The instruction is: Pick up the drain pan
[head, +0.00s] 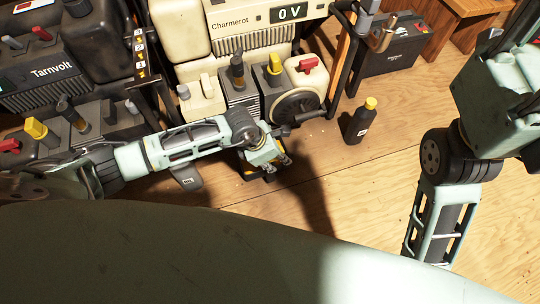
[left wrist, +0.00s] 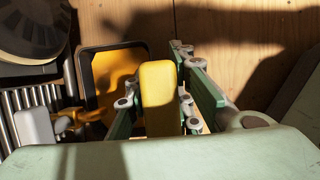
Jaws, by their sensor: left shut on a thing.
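The drain pan seems to be the dark-rimmed tray with a yellow inside (left wrist: 113,84) in the left wrist view. In the head view, a small black-and-yellow part (head: 257,174) shows under my left gripper (head: 272,163), which hides most of it. In the left wrist view my left gripper's green fingers are shut on an upright yellow piece (left wrist: 158,92), which looks like the pan's handle. Its join to the pan is hidden. I cannot tell whether the pan is off the wooden surface. My right arm enters at the right of the head view; its gripper is out of frame.
A beige machine marked Charmerot (head: 240,25) stands just behind my left gripper, with a round dark wheel (head: 298,107). A dark machine marked Tarnvolt (head: 55,75) is at left. A black bottle with a yellow cap (head: 358,122) stands right.

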